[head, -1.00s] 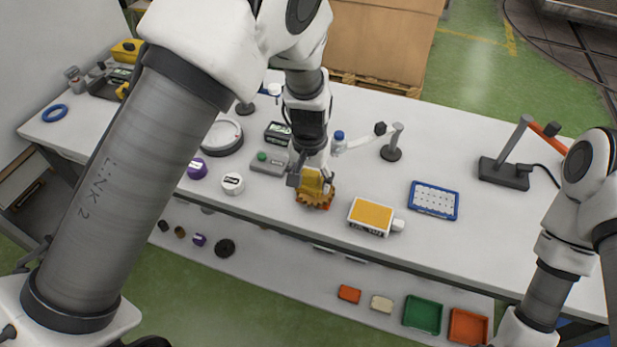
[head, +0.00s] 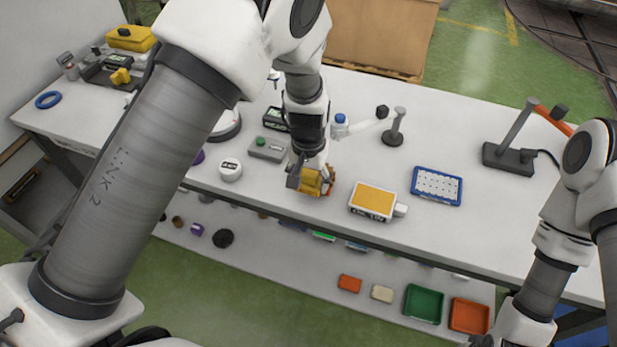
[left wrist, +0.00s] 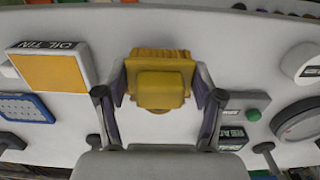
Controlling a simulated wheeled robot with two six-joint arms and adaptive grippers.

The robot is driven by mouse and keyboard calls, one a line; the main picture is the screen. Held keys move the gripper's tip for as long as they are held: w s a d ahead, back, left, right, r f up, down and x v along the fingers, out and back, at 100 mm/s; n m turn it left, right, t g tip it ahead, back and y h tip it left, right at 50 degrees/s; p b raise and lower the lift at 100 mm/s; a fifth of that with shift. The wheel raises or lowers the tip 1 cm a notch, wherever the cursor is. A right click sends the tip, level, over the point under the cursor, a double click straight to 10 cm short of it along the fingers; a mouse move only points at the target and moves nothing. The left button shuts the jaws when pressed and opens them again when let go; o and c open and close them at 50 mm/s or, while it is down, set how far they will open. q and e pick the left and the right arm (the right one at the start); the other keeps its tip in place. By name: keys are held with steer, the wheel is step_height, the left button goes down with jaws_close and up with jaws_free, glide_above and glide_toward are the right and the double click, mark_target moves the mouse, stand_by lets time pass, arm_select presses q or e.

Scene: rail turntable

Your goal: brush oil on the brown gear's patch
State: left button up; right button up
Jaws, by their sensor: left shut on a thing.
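My left gripper (head: 311,181) is low over the front part of the white table, shut on a yellow block (left wrist: 160,90), apparently the brush. The block fills the space between the fingertips in the left wrist view. The golden-brown toothed gear (left wrist: 160,53) shows behind the block, with its teeth along the top. The block hides most of the gear, and I cannot see the patch or tell whether the block touches it. The oil tin (head: 372,202), with an orange-yellow top, stands just right of the gripper; it also shows in the left wrist view (left wrist: 48,70). My right gripper is out of view.
A white round container (head: 230,170) and a grey box with a green button (head: 266,148) stand left of the gripper. A blue-framed tray (head: 437,186) and a dark stand (head: 508,158) are to the right. Colored bins (head: 424,304) sit on the lower shelf.

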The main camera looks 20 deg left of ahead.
arm_select(q)
steer(key=shift+f+b, duration=0.3)
steer(key=shift+f, duration=0.3)
stand_by(0.4)
steer(key=shift+w, duration=0.15)
steer(key=shift+w, duration=0.3)
steer(key=shift+s+p, duration=0.25)
steer(key=shift+p, duration=0.15)
steer(key=shift+s, duration=0.25)
steer(key=shift+w, duration=0.1)
steer(key=shift+w, duration=0.4)
steer(key=shift+s+p, duration=0.15)
steer(key=shift+p, duration=0.25)
